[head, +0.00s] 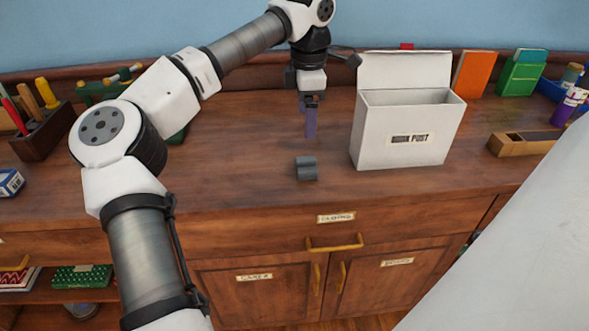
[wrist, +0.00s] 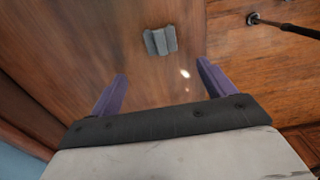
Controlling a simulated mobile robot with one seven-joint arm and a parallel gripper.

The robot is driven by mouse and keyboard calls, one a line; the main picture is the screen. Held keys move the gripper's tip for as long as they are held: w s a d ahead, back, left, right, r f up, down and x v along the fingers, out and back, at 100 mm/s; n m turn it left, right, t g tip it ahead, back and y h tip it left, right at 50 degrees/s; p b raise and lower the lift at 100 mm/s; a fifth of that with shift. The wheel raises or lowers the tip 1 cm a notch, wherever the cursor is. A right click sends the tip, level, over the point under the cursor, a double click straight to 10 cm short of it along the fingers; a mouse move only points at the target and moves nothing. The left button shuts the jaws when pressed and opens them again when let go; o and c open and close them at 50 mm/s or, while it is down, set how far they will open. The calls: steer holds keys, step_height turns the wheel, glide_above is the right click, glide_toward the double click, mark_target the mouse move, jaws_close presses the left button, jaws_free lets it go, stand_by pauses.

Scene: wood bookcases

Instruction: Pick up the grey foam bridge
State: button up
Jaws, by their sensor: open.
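The grey foam bridge (head: 306,168) is a small grey block with a grooved top, lying on the wooden counter left of the white box. In the wrist view the bridge (wrist: 160,41) shows ahead of the fingertips, between their lines and apart from them. My gripper (head: 311,130) hangs over the counter behind the bridge in the head view, with purple fingers pointing down. In the wrist view my gripper (wrist: 162,70) has its two fingers spread wide, with nothing between them.
A white lidded box (head: 405,130) labelled "BOOK POST" stands right of the bridge. A wooden tray (head: 522,143) is at the right, and a dark tool holder (head: 42,133) at the left. The counter around the bridge is clear; its front edge is close by.

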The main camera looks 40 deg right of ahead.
mark_target(306, 159)
step_height(306, 159, down, 8)
steer(key=shift+d+r, duration=0.1)
steer(key=shift+r, duration=0.05)
step_height(306, 159, down, 5)
steer(key=shift+s+f+p, duration=0.1)
steer(key=shift+s+p, duration=0.05)
steer(key=shift+p, duration=0.3)
steer(key=c, duration=1.1)
steer(key=shift+o, duration=0.2)
